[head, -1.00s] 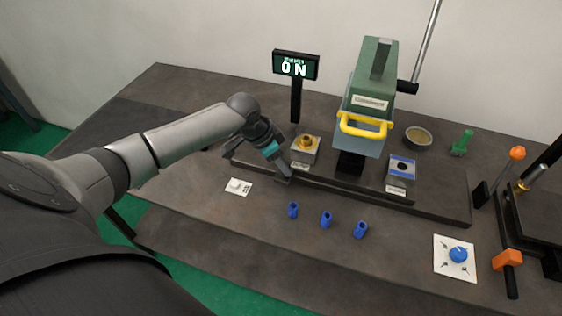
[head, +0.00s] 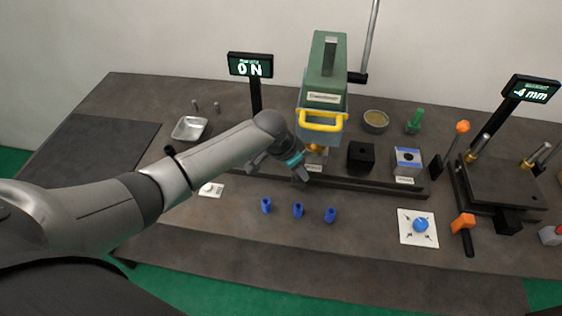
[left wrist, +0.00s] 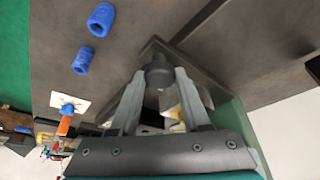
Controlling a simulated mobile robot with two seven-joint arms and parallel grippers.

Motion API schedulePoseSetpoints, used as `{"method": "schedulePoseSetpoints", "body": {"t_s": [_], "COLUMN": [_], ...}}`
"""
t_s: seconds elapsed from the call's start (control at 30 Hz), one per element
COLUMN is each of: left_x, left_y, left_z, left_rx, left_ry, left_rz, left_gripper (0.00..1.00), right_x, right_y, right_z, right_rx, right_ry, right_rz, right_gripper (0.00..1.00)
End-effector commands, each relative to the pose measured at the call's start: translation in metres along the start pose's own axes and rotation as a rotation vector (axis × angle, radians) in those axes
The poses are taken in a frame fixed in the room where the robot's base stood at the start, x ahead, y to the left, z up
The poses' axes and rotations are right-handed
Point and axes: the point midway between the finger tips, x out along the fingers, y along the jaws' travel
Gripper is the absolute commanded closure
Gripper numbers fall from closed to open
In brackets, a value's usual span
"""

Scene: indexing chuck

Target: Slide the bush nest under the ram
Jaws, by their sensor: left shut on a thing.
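The bush nest (head: 315,167) is a small labelled block with a gold bush (head: 316,151) on it, in the head view. My right gripper is not in view.
A display (head: 250,66) reads 0 N; another (head: 531,90) reads -4 mm. A metal dish (head: 189,128) is at left, a bowl (head: 376,120) and green piece (head: 415,121) behind. A white card (head: 418,228) lies front right.

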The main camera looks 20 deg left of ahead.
Motion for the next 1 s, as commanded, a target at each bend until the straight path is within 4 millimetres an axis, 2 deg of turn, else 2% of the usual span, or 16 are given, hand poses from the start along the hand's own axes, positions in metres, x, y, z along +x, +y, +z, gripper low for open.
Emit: {"method": "schedulePoseSetpoints", "body": {"t_s": [0.33,0.37,0.6,0.87,1.0], "left_x": [0.0018,0.0018,0.0015,0.0008,-0.0061], "left_y": [0.0061,0.0063,0.0050,0.0033,0.0030], "left_z": [-0.0040,-0.0040,-0.0034,-0.0028,-0.0031], "left_rx": [0.001,0.001,0.001,0.001,0.001], "left_ry": [0.005,0.005,0.004,0.002,0.003], "left_rz": [0.007,0.007,0.005,0.002,0.001], "left_gripper": [1.00,0.51,0.24,0.24,0.24], "right_x": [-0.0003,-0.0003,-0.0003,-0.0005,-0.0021], "right_y": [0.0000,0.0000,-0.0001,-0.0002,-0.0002], "right_z": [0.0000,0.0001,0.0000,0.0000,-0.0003], "right_rx": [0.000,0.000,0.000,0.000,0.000], "right_ry": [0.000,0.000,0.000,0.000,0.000], "right_rz": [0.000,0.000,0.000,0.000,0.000], "right_gripper": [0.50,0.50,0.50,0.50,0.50]}}
